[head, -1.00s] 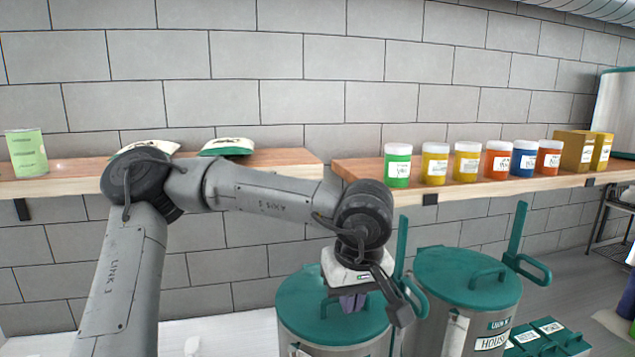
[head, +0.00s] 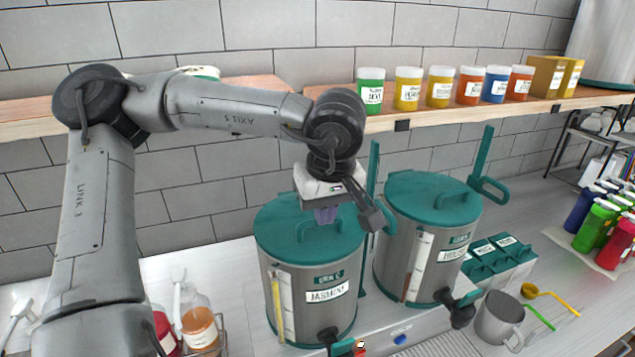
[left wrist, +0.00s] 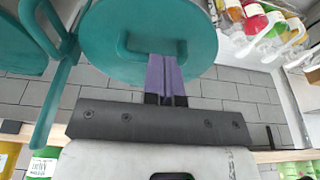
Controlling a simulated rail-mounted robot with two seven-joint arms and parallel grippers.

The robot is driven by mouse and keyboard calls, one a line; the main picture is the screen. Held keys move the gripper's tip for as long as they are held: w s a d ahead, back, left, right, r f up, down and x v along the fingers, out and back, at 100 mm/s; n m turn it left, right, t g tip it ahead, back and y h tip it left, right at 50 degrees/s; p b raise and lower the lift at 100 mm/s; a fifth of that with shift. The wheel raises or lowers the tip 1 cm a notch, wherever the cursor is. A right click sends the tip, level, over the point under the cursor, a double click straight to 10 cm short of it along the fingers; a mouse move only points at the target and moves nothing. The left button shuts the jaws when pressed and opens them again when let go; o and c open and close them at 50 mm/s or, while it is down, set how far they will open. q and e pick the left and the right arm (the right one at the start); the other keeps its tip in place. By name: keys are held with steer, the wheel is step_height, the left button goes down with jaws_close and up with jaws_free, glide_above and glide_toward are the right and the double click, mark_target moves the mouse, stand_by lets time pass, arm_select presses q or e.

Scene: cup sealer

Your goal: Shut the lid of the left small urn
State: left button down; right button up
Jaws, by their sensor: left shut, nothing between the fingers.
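The left small urn (head: 300,290) is a grey metal cylinder with a jasmine label and a sight gauge on its front. Its round green lid (head: 275,232) lies flat over the top in the head view, with a raised handle; I see no clear gap at the front rim. The lid's green face also fills the upper middle of the left wrist view (left wrist: 120,62). My left gripper (head: 326,215) is shut and empty, its purple fingertips over the lid beside the handle. The fingertips overlap the lid in the left wrist view (left wrist: 168,58); contact is unclear. My right gripper is out of view.
A second urn (head: 395,250), its green lid (head: 425,195) down, stands close on the right. Green-lidded boxes (head: 500,255) and a metal pitcher (head: 500,318) stand further right. Syrup bottles (head: 198,322) stand left. A shelf (head: 440,115) with jars runs behind.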

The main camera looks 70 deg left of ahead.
arm_select(q)
steer(key=d+r+b, duration=0.1)
steer(key=d+r, duration=0.5)
steer(key=d, duration=0.3)
steer(key=shift+d+b, duration=0.3)
steer(key=shift+b, duration=0.1)
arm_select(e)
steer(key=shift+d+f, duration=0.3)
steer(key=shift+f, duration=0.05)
